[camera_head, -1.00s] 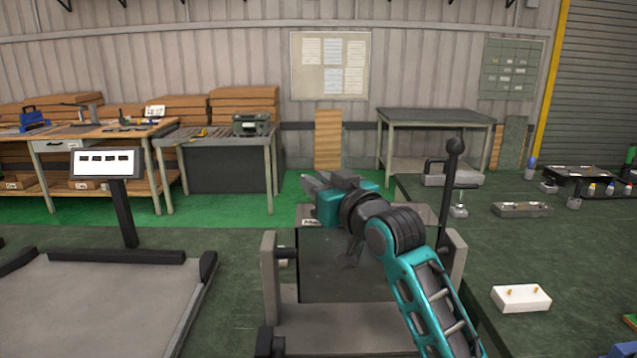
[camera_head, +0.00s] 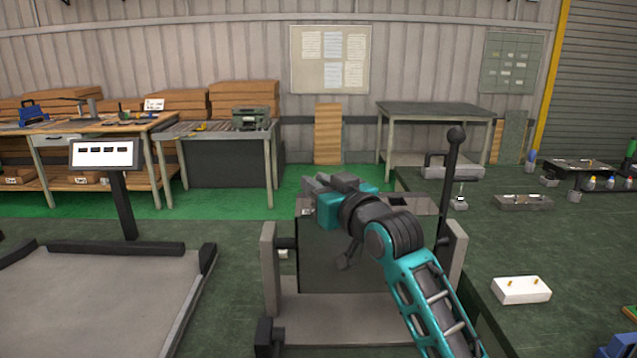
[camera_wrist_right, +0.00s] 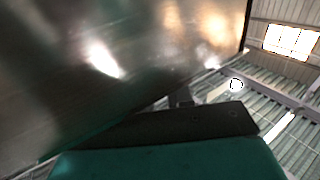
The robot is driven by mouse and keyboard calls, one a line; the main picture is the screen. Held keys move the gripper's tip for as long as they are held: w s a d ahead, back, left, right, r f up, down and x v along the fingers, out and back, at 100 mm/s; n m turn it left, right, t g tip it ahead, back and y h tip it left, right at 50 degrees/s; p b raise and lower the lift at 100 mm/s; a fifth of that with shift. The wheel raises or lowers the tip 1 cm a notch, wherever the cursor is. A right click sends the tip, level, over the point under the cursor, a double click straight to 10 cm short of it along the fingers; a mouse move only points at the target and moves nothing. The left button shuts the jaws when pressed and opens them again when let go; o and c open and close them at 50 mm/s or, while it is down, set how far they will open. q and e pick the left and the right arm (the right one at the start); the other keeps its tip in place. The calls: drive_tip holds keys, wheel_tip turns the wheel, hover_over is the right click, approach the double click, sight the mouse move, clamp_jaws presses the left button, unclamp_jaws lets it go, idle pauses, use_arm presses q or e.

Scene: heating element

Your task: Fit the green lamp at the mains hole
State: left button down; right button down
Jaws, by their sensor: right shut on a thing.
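My right gripper (camera_head: 318,184) is at the top left of the dark panel (camera_head: 320,262), which is held between two grey posts. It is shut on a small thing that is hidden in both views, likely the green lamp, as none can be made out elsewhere. In the right wrist view the panel (camera_wrist_right: 120,60) fills the upper left as a shiny grey sheet, close to the dark gripper part (camera_wrist_right: 195,125). Contact between them cannot be told. The mains hole cannot be made out. My left gripper is not in view.
A green-topped bench (camera_head: 450,215) on the right holds a white block (camera_head: 521,290) and a grey block (camera_head: 523,202). A sign post (camera_head: 122,200) and flat platform (camera_head: 100,300) are at the left.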

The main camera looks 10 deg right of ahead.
drive_tip(key=shift+f, duration=0.6)
drive_tip(key=c, duration=0.9)
unclamp_jaws()
drive_tip(key=shift+f, duration=0.1)
drive_tip(key=shift+f, duration=0.1)
drive_tip(key=shift+s, duration=0.2)
drive_tip(key=v, duration=0.8)
drive_tip(key=b+v, duration=0.1)
drive_tip(key=v, duration=0.3)
drive_tip(key=shift+s+r, duration=0.3)
drive_tip(key=shift+r, duration=0.1)
